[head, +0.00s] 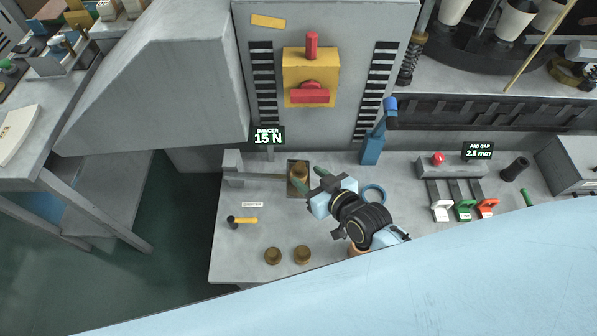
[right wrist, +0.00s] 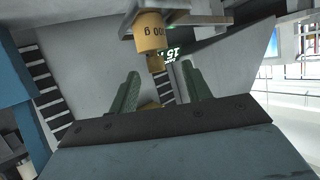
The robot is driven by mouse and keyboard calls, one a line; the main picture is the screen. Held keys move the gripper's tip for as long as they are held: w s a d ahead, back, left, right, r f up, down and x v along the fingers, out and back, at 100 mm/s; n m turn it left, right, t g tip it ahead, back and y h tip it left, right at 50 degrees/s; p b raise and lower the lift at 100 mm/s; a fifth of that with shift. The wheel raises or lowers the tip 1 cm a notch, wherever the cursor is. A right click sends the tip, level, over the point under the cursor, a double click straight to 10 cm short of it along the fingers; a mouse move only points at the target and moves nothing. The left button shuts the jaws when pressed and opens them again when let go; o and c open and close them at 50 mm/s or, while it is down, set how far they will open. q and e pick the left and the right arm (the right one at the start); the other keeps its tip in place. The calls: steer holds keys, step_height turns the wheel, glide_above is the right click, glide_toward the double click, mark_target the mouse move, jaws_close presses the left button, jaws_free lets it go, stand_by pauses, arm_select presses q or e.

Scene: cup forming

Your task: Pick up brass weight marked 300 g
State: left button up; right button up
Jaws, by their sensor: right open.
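Another brass-coloured piece (head: 357,251) is partly hidden under my right arm. A yellow-handled tool (head: 244,221) lies at the left. A blue ring (head: 374,193) and blue post (head: 373,146) are right of the gripper. Coloured levers (head: 464,208) stand farther right.

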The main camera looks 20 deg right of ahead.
mark_target(302, 170)
steer(key=shift+x, duration=1.2)
steer(key=shift+w+f, duration=0.15)
steer(key=shift+w, duration=0.35)
steer(key=x, duration=0.4)
steer(key=shift+w+d+b, duration=0.1)
steer(key=shift+w+b, duration=0.1)
steer(key=shift+b, duration=0.2)
arm_select(q)
steer(key=shift+w+f, duration=0.45)
steer(key=shift+w, duration=0.25)
steer(key=shift+s, duration=0.15)
arm_select(e)
jaws_close()
